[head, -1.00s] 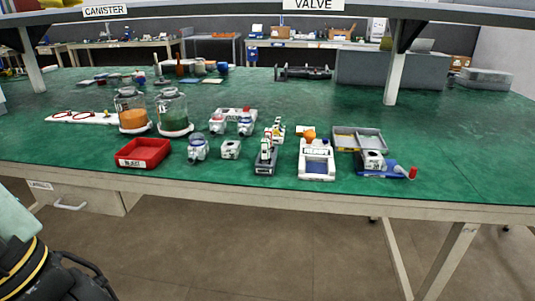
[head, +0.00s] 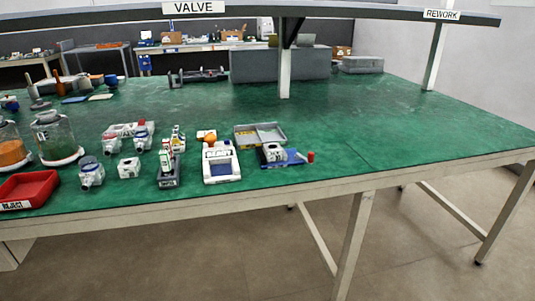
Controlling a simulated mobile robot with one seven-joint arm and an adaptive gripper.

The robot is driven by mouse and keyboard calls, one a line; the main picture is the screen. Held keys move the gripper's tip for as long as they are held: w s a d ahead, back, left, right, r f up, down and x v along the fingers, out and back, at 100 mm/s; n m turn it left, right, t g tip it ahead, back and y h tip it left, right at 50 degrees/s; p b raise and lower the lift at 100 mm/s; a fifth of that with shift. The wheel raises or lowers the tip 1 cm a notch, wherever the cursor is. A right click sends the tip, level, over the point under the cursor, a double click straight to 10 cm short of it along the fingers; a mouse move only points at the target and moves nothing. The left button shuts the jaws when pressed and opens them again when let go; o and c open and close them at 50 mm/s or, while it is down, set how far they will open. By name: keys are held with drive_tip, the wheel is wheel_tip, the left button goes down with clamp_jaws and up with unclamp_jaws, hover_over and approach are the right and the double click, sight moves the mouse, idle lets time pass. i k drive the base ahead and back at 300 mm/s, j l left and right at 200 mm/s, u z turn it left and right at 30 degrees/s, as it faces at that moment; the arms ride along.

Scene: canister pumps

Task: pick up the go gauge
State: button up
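I cannot tell for sure which thing is the go gauge; nothing in view is clearly marked as one. A small red-ended piece (head: 310,157) lies at the right end of a blue holder (head: 294,161) near the front edge of the green bench (head: 390,130). A white block with a dark round opening (head: 273,153) sits at that holder's left. A white and blue tray marked READY (head: 221,164) stands left of it. My gripper is not in view.
A grey divided tray (head: 260,135) is behind the holder. White valve parts (head: 91,172), a dark grey stand (head: 168,170), glass canisters (head: 54,138) and a red REJECT bin (head: 28,188) stand to the left. The bench's right side is clear. An upright post (head: 284,70) rises at the back.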

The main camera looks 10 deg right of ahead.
sight(164, 158)
drive_tip(key=i+l, duration=0.25)
drive_tip(key=i, duration=0.15)
drive_tip(key=i+l, duration=0.25)
drive_tip(key=i, duration=0.15)
drive_tip(key=u, duration=0.05)
